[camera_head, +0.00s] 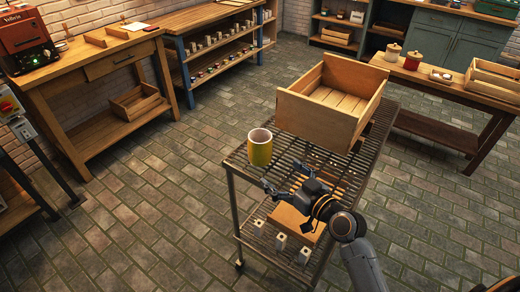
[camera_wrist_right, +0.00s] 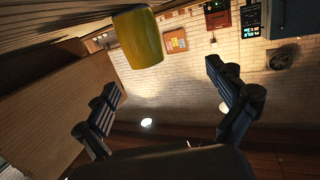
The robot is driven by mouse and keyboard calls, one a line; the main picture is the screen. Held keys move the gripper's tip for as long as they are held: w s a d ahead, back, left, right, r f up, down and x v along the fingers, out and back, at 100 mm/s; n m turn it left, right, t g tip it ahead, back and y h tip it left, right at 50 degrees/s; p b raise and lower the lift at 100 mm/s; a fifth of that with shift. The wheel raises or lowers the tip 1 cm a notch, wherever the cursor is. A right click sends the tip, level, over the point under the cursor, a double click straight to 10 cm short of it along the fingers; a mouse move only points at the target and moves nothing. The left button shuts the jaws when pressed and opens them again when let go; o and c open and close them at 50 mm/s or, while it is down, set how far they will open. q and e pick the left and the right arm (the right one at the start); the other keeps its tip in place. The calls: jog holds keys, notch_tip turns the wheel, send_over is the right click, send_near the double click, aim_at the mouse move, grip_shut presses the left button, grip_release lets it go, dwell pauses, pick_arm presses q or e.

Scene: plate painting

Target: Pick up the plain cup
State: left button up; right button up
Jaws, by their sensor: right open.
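A plain yellow cup (camera_head: 259,148) with a pale interior stands upright near the left end of the wire rack cart's top shelf (camera_head: 240,165). My right gripper (camera_head: 272,187) is low over the same shelf, nearer the camera than the cup, with its fingers spread and empty. In the right wrist view the yellow cup (camera_wrist_right: 138,38) shows at the top, above and beyond the two open fingers (camera_wrist_right: 165,80). The cup is not between the fingertips. My left gripper is not in view.
A wooden crate (camera_head: 315,109) stands on the shelf beyond the cup. A box and several small pale items (camera_head: 281,241) sit on the cart's lower level. A wooden bench (camera_head: 90,70) is at left; a shelf with cups (camera_head: 215,40) is behind. Floor around the cart is clear.

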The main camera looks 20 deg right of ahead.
aim_at(266, 144)
jog(key=shift+m+t+h, duration=0.4)
jog(key=shift+t, duration=0.2)
jog(key=w, duration=0.3)
jog(key=w+p, duration=0.1)
jog(key=w, duration=0.2)
jog(key=w+r, duration=0.1)
jog(key=w, duration=0.2)
jog(key=shift+w+a+r+p, duration=0.1)
jog(key=shift+w+p, duration=0.05)
jog(key=shift+p, duration=0.15)
jog(key=p+x, duration=0.1)
jog(key=x, duration=0.4)
jog(key=shift+w, duration=0.45)
jog(key=c, duration=1.9)
jog(key=shift+r, duration=0.1)
jog(key=shift+c, duration=0.2)
